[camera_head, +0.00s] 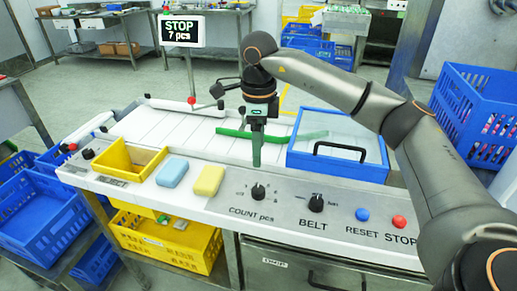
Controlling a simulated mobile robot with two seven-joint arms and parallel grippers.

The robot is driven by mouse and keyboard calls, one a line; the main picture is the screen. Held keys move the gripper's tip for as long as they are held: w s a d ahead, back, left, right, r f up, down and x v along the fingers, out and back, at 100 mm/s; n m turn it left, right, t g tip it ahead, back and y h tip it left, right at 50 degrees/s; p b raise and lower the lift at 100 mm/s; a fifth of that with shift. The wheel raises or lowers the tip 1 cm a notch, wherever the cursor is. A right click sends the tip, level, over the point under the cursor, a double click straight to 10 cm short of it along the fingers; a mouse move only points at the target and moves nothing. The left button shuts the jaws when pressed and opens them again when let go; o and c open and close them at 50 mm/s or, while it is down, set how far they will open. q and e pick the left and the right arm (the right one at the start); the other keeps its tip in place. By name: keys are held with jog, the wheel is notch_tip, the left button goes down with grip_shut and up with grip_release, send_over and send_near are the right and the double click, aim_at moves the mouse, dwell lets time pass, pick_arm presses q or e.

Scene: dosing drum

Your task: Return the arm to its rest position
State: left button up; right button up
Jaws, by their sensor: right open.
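My right arm comes in from the right, and its gripper (257,158) points down above the machine's panel, behind the COUNT knob (258,192). The gripper is open, with no held object visible. A long green strip (235,133) lies behind the fingers, and the fingers hide part of it. My left gripper is not in view. The panel also has a BELT knob (316,203), a blue RESET button (362,214) and a red STOP button (399,222). The display (181,30) reads "STOP 7 pcs".
A blue box with a clear lid and black handle (340,151) stands close right of the gripper. A yellow bin (128,158), a blue sponge-like block (172,172) and a yellow one (208,180) sit on the left. Blue crates (482,112) stand right, near my arm.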

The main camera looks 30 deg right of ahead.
dwell(0.3)
jog(key=s+a+f+g+y+p, duration=0.1)
jog(key=s+a+f+y, duration=0.2)
jog(key=a, duration=0.7)
jog(key=s+a+f+g+y+p, duration=0.1)
jog(key=a+f+y, duration=0.3)
jog(key=a, duration=0.5)
jog(key=s+a+r+m+t+y+p, duration=0.1)
jog(key=a+r+m+t+y, duration=0.1)
jog(key=a+r+m+y, duration=0.3)
jog(key=s+a+r+m+t+y+p, duration=0.1)
jog(key=s+a+r+m+t+y, duration=0.1)
jog(key=a+m+y, duration=0.4)
jog(key=w+d+f+m+t+h+p, duration=0.1)
jog(key=w+d+f+m+t+h, duration=0.1)
jog(key=d+f+m+t+h, duration=0.65)
jog(key=w+f+m+t+p, duration=0.1)
jog(key=m+t, duration=0.5)
jog(key=m, duration=0.7)
jog(key=s+d+f+m+g+h, duration=0.3)
jog(key=s+d+f+m, duration=0.1)
jog(key=s+f, duration=0.4)
jog(key=s+d+f+m+g+h+p, duration=0.1)
jog(key=s+d+f+m+g+h, duration=0.3)
jog(key=s+f+m, duration=0.3)
notch_tip(320, 180, down, 4)
jog(key=shift+s+d+r+p, duration=0.15)
jog(key=shift+s+p, duration=0.15)
jog(key=shift+s, duration=0.3)
